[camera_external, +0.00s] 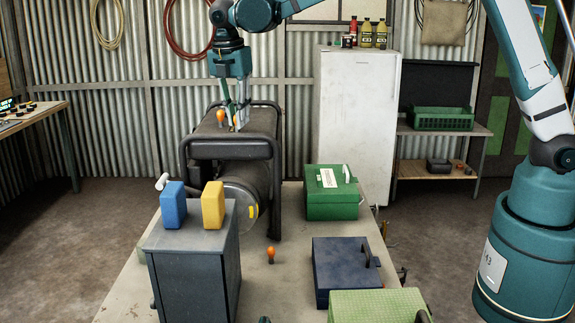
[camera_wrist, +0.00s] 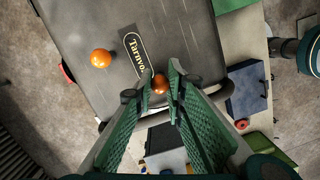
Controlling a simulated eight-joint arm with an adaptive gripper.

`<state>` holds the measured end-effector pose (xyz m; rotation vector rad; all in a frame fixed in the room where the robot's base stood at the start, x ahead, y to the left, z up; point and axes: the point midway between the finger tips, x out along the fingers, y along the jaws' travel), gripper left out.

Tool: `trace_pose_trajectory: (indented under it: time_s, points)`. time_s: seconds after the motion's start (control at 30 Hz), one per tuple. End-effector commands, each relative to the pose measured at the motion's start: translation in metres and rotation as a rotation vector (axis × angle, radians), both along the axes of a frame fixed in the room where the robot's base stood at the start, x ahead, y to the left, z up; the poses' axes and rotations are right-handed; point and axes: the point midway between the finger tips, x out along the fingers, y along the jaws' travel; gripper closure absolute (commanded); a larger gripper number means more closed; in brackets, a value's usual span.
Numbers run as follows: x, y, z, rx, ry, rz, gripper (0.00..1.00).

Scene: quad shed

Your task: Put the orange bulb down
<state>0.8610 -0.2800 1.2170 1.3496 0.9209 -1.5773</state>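My gripper (camera_external: 238,120) points down over the top of the dark generator (camera_external: 262,118). In the wrist view its fingertips (camera_wrist: 161,80) are close together with an orange bulb (camera_wrist: 160,85) between them; they appear shut on it. In the external view this bulb is mostly hidden by the fingers. Whether it touches the generator's top is hard to tell. A second orange bulb (camera_external: 221,116) stands on the generator to the left of the fingers; it also shows in the wrist view (camera_wrist: 101,58). A third orange bulb (camera_external: 271,254) stands on the table (camera_external: 262,290).
The generator's tubular frame (camera_external: 232,150) rises around its body. A grey cabinet (camera_external: 190,265) in front carries a blue block (camera_external: 173,204) and a yellow block (camera_external: 213,205). Green (camera_external: 331,205) and dark blue (camera_external: 340,270) boxes stand to the right.

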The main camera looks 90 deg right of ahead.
Motion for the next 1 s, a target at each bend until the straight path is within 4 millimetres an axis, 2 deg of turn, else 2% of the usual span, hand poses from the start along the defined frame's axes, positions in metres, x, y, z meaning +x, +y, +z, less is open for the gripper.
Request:
trace_pose_trajectory:
  time_s: [0.17, 0.2, 0.3, 0.77, 1.0]
  points:
    - [0.0, 0.0, -0.004, 0.0, 0.0, 0.0, 0.91]
    - [0.0, 0.0, -0.003, 0.0, 0.0, 0.0, 0.81]
    - [0.0, 0.0, -0.003, 0.0, 0.0, 0.0, 0.71]
    - [0.0, 0.0, 0.001, 0.0, 0.0, 0.0, 0.71]
    - [0.001, 0.003, 0.023, 0.0, 0.0, 0.001, 0.71]
